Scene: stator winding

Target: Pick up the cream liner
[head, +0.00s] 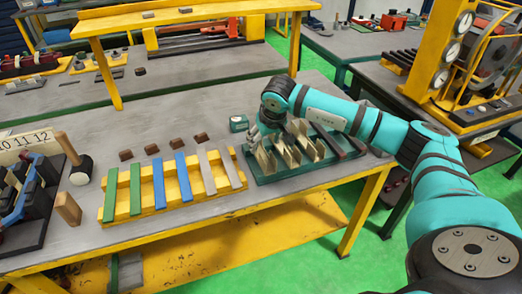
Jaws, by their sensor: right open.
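Several cream liners (290,156) stand as thin folded pieces in a row in a dark green tray (262,180) on the grey workbench. My right arm comes in from the right, and its gripper (256,143) is low over the left end of the tray, by the leftmost cream liner (266,163). The gripper is open. It is small in the picture, and I cannot tell whether its fingers touch or surround that liner. My left gripper is not in view.
Left of the tray, a yellow rack (170,188) holds green, blue and grey strips. Several small brown blocks (152,149) lie behind it. A small teal box (238,123) stands behind the gripper. A mallet (75,160) lies farther left. The bench's front strip is clear.

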